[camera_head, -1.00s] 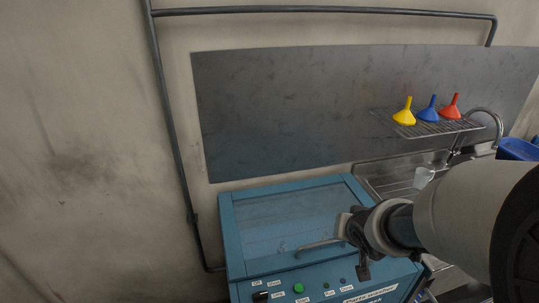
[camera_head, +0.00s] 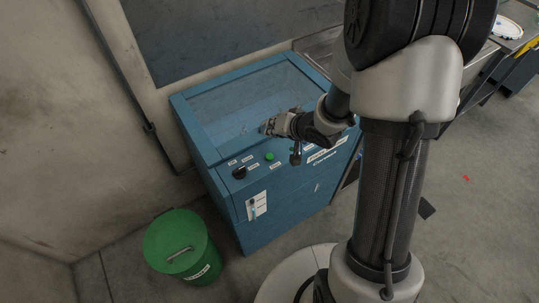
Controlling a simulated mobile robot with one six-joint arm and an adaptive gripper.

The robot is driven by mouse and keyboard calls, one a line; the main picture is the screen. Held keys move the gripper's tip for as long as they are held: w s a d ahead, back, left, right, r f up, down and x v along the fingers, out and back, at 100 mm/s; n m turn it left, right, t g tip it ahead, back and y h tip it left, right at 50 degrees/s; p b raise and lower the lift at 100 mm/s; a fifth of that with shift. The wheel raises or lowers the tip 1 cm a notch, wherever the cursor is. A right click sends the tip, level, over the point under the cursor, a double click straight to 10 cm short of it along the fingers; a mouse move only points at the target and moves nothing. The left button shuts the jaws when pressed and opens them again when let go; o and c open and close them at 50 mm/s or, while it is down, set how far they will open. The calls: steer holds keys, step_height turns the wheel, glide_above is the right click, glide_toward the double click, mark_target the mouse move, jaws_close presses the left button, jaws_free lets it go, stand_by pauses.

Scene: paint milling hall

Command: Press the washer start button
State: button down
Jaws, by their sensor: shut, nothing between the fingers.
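The washer (camera_head: 290,205) is a blue box-shaped machine with a clear-windowed lid (camera_head: 250,100), which is down. Its front panel carries a green round button (camera_head: 269,156) and a black switch (camera_head: 239,173) to its left, with small labels. My gripper (camera_head: 266,127) is shut and empty. It appears over the front part of the lid, just behind and above the green button in the picture, apart from the button. The lid's handle and the right part of the panel are mostly hidden behind my gripper and wrist.
A steel sink counter (camera_head: 318,50) adjoins the washer behind my arm. A grey wall panel (camera_head: 210,35) is behind. Open floor (camera_head: 465,220) lies at the right.

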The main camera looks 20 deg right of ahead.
steer(key=b, duration=0.8)
glide_above(272, 155)
step_height(272, 155, down, 8)
steer(key=shift+r, duration=0.15)
steer(key=shift+f+b, duration=0.55)
steer(key=shift+f, duration=0.1)
stand_by(0.4)
steer(key=shift+f, duration=0.35)
steer(key=shift+f+b, duration=0.3)
steer(key=shift+f, duration=0.15)
stand_by(0.5)
steer(key=shift+r, duration=0.15)
steer(key=shift+r+p, duration=0.75)
steer(key=shift+p, duration=0.35)
steer(key=shift+r, duration=0.15)
step_height(272, 155, up, 5)
steer(key=p, duration=0.5)
